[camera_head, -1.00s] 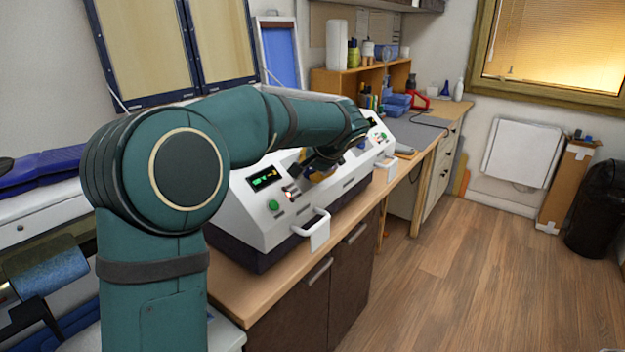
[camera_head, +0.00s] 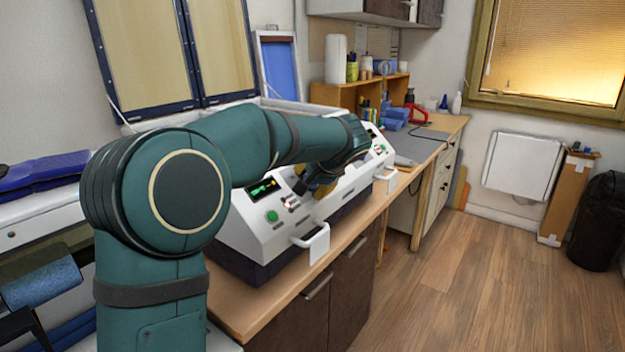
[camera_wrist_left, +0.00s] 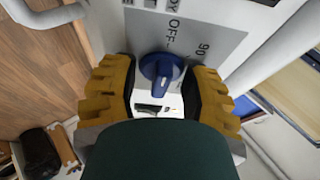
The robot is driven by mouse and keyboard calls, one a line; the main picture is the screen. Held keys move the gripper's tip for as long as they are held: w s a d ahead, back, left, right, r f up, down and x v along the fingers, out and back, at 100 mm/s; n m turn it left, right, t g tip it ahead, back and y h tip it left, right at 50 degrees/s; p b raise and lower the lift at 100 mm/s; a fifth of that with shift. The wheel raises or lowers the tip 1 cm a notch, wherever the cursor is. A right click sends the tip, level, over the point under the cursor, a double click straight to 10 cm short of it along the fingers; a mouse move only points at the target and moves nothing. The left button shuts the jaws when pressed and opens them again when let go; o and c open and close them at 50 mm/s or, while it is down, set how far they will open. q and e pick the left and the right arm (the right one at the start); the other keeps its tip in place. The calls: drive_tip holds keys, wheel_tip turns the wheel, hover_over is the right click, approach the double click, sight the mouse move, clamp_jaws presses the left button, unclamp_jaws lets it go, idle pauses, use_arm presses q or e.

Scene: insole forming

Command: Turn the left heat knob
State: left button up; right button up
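The heat knob is a round blue knob (camera_wrist_left: 160,72) with a raised grip bar, on a grey panel plate marked "OFF" and "90" in the left wrist view. My left gripper (camera_wrist_left: 162,92) is open around it, with one ribbed yellow finger pad on each side. A gap shows between the knob and each pad. In the head view, my left gripper (camera_head: 318,187) is at the sloped front of the white machine (camera_head: 262,235). The knob is hidden there behind my gripper and arm. My right gripper is not in view.
The machine has a green display (camera_head: 264,188), a green button (camera_head: 272,216) and a protruding white handle (camera_head: 313,244). It stands on a wooden counter (camera_head: 245,310). A wooden shelf (camera_head: 345,95) stands beyond it.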

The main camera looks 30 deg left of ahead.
use_arm(q)
drive_tip(key=shift+r, duration=0.15)
drive_tip(key=v, duration=1.2)
idle(0.3)
drive_tip(key=d+f+m+g+h, duration=0.1)
drive_tip(key=d+f+m+h, duration=0.35)
drive_tip(key=f, duration=1.05)
drive_tip(key=d+f+n+g+h, duration=0.1)
drive_tip(key=d+f+n+h, duration=0.1)
drive_tip(key=d+f, duration=0.95)
drive_tip(key=s+d+f+n+h, duration=0.2)
drive_tip(key=s+f+n, duration=0.1)
drive_tip(key=s+f, duration=0.7)
drive_tip(key=s+d+f+n+g+h, duration=0.1)
drive_tip(key=s+d+f+n+h, duration=0.1)
drive_tip(key=s+f, duration=0.8)
wheel_tip(320, 180, down, 8)
drive_tip(key=shift+s+r+n+h, duration=0.15)
drive_tip(key=shift+s+n+h, duration=0.25)
drive_tip(key=shift+n, duration=0.25)
drive_tip(key=shift+w, duration=0.1)
